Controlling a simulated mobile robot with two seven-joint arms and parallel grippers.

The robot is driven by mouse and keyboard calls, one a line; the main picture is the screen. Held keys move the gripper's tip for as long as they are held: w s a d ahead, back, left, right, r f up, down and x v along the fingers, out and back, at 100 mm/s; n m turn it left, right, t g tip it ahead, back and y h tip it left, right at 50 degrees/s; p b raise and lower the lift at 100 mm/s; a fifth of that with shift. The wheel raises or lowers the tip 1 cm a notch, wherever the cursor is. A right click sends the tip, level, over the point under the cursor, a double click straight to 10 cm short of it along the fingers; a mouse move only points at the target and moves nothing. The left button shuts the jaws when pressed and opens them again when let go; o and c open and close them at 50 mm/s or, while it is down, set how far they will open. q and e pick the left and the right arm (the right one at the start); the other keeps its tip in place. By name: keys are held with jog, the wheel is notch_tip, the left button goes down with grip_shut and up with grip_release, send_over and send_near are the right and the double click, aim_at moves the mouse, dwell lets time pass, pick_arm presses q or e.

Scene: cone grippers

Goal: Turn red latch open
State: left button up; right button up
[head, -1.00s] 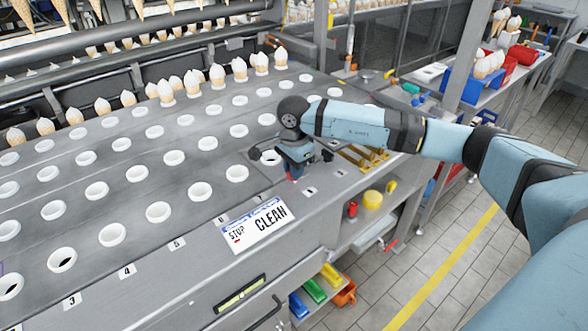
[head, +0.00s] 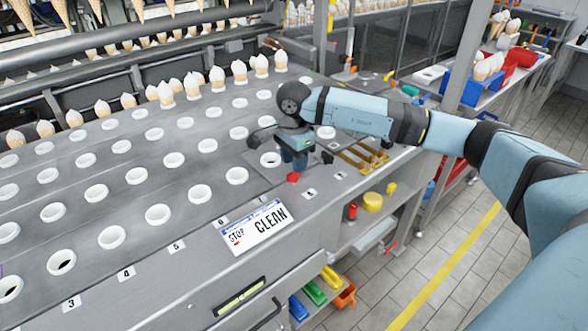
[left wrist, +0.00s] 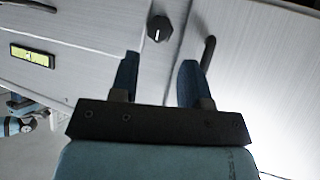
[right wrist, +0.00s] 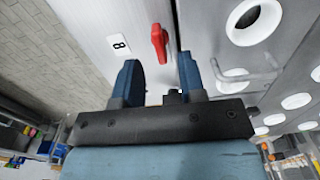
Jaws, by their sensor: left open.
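The red latch (head: 293,178) sits on the grey machine's front edge, just below my right gripper (head: 297,162) in the head view. In the right wrist view the red latch (right wrist: 159,45) lies beyond the fingertips, roughly centred between them. My right gripper (right wrist: 159,72) is open, its two blue fingers apart with nothing between them. My left gripper (left wrist: 158,75) is open and empty in the left wrist view, facing a pale panel with a black knob (left wrist: 159,28). The left gripper is outside the head view.
White ring holders (head: 158,214) fill the machine top around the latch, with cones at the back. A STOP/CLEAN sign (head: 256,228) lies left of the latch. A dark handle (left wrist: 208,52) stands near the left gripper. A shelf with a yellow item (head: 372,201) is below right.

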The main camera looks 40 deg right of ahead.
notch_tip(320, 180, up, 10)
dwell(0.3)
dwell(0.4)
jog(key=shift+s, duration=0.1)
